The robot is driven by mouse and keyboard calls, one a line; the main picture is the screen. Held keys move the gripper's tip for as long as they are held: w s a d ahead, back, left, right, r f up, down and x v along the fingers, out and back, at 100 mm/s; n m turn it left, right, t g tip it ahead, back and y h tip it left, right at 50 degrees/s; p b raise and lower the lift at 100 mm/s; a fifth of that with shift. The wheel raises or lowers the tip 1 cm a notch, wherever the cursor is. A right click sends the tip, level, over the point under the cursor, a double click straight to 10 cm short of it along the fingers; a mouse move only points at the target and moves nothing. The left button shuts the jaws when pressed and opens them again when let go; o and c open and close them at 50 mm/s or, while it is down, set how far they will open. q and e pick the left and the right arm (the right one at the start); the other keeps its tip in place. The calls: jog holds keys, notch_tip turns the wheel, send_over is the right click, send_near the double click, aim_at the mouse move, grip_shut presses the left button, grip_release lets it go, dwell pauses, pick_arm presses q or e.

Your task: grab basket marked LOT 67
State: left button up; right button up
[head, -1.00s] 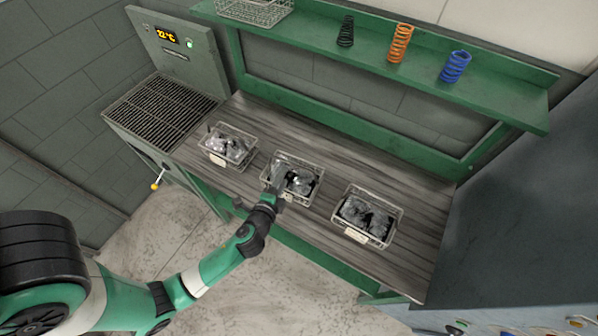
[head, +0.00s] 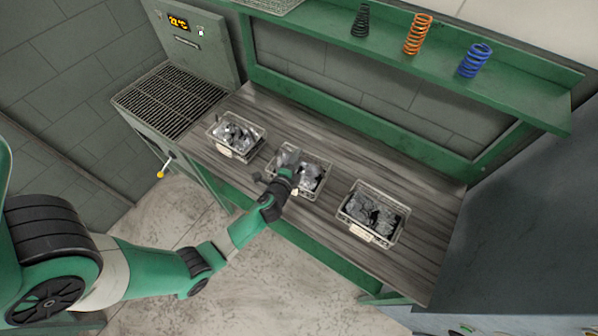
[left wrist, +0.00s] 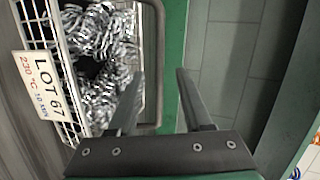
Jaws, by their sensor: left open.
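In the left wrist view, a wire basket (left wrist: 159,55) with a white tag (left wrist: 42,92) reading LOT 67 holds shiny coiled metal pieces. My left gripper (left wrist: 160,73) is open and empty there, one finger showing over the basket's contents and the other beyond its thick rim. I cannot tell whether they touch the rim. In the head view, my left gripper (head: 288,162) is over the left part of the middle basket (head: 324,184) on the bench and hides part of it. The tags are too small to read there. My right gripper is not in view.
A left basket (head: 221,140) and a right basket (head: 389,238) stand on the wooden bench (head: 330,155). Black, orange and blue springs (head: 418,34) stand on the green shelf (head: 520,95) above. A grated unit (head: 170,98) adjoins the bench's left end.

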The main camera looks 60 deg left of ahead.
pick_arm(q)
jog(key=shift+x, duration=1.2)
grip_shut()
jog(key=shift+r, duration=0.15)
